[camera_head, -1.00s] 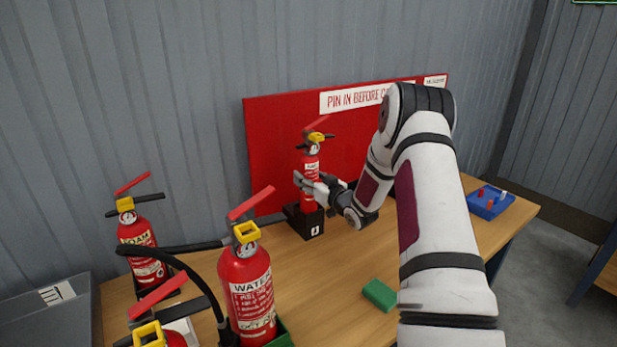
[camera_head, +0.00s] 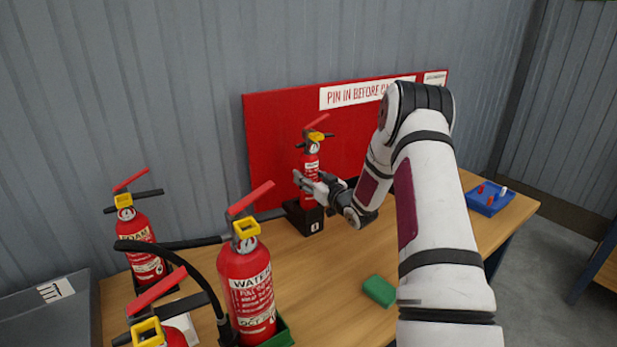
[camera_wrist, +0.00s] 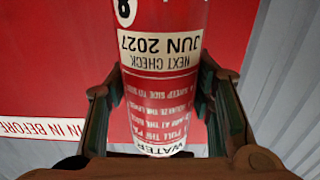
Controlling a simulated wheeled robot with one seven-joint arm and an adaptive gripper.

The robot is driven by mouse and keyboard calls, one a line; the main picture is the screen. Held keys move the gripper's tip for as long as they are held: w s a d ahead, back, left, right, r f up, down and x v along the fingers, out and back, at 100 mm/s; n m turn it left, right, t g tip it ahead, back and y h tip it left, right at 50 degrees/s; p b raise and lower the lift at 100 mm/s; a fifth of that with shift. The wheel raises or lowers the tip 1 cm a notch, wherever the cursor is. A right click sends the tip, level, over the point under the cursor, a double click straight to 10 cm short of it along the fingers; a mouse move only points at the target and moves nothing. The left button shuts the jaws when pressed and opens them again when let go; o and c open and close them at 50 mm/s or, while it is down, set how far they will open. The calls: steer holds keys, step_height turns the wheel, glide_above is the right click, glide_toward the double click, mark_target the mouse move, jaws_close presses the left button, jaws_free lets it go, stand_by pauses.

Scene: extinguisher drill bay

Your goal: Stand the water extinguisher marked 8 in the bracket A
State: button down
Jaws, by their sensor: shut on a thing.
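The red water extinguisher (camera_head: 311,165) with a yellow collar and red lever is upright at the black bracket (camera_head: 305,218) in front of the red board. The letter on the bracket's small white tag is too small to read.
A larger water extinguisher (camera_head: 248,285) stands in a green holder at the front. A foam extinguisher (camera_head: 140,235) stands behind it, and another (camera_head: 172,338) is cut off below. A green block (camera_head: 379,291) and a blue tray (camera_head: 489,200) lie on the wooden table (camera_head: 330,275).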

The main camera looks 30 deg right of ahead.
steer(key=shift+f+b, duration=0.4)
steer(key=shift+f, duration=0.25)
stand_by(0.5)
steer(key=c, duration=0.7)
jaws_free()
steer(key=s, duration=1.2)
steer(key=shift+d+f, duration=0.1)
steer(key=shift+d, duration=0.1)
